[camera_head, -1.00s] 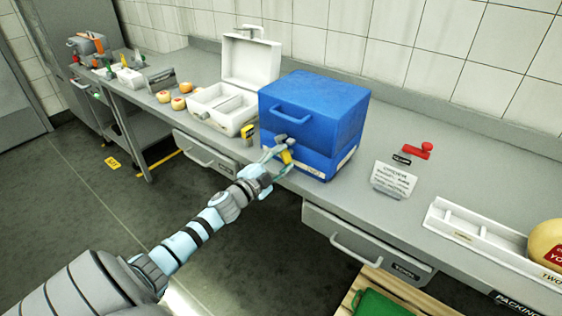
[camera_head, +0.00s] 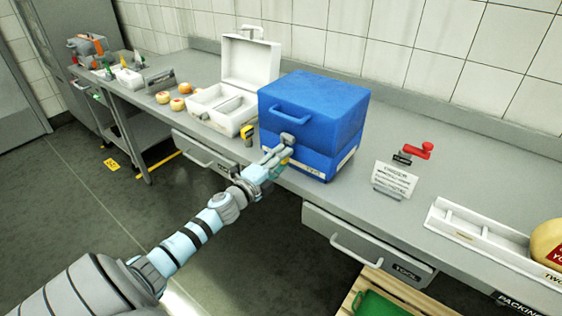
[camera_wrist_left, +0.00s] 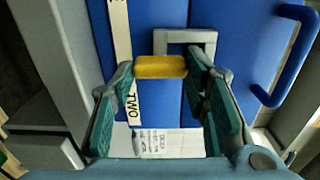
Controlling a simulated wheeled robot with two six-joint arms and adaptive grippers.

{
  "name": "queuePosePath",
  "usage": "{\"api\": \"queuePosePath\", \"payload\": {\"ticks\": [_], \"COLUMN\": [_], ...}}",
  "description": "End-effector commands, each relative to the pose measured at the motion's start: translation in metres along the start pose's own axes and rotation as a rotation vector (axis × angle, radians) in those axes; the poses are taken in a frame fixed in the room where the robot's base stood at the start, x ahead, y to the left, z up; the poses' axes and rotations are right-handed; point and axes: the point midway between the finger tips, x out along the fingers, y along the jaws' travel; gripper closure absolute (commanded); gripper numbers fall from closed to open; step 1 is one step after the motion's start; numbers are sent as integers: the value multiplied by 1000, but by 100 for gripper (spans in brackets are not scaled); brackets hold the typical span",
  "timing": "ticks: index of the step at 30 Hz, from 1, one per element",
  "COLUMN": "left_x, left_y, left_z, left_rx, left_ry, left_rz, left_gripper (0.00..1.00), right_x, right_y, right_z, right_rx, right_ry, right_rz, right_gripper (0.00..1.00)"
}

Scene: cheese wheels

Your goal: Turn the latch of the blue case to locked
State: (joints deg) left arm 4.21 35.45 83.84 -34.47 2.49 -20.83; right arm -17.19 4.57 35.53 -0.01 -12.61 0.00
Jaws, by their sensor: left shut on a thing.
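The blue case (camera_head: 318,112) stands shut on the counter, with its handle (camera_head: 290,112) on the front. Its yellow latch (camera_wrist_left: 160,67) shows in the left wrist view between my left gripper's fingers. There it lies straight across from finger to finger, pointing toward the handle, with one end by a grey bracket (camera_wrist_left: 188,36). My left gripper (camera_head: 283,155) is at the case front, shut on the latch, and largely hides it in the head view. The gripper also shows in the wrist view (camera_wrist_left: 162,92). My right gripper is not in view.
An open white case (camera_head: 222,105) stands left of the blue case. A small sign (camera_head: 394,180) and a red-handled device (camera_head: 418,151) are to its right. A white tray (camera_head: 470,222) with a yellow wheel (camera_head: 550,243) is farther right. The counter between has free room.

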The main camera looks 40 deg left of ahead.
Motion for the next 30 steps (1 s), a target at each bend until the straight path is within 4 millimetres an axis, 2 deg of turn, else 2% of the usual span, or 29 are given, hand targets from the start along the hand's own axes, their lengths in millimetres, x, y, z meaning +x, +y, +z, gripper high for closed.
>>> {"api": "queuePosePath", "payload": {"ticks": [11,12,15,25,28,30], "left_x": [-1,-1,0,0,0,0], "left_y": [2,2,2,0,-1,-2], "left_z": [0,0,0,0,0,0], "left_rx": [5,5,5,-25,-170,-357], "left_ry": [-1,-1,-1,0,0,-1], "left_rz": [4,4,3,1,1,2], "left_gripper": [86,52,38,38,38,38], "right_x": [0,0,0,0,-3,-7], "right_y": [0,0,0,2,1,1], "right_z": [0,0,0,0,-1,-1], "right_rx": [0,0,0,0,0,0], "right_ry": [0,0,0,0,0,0], "right_rz": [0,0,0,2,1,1], "right_gripper": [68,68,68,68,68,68]}}
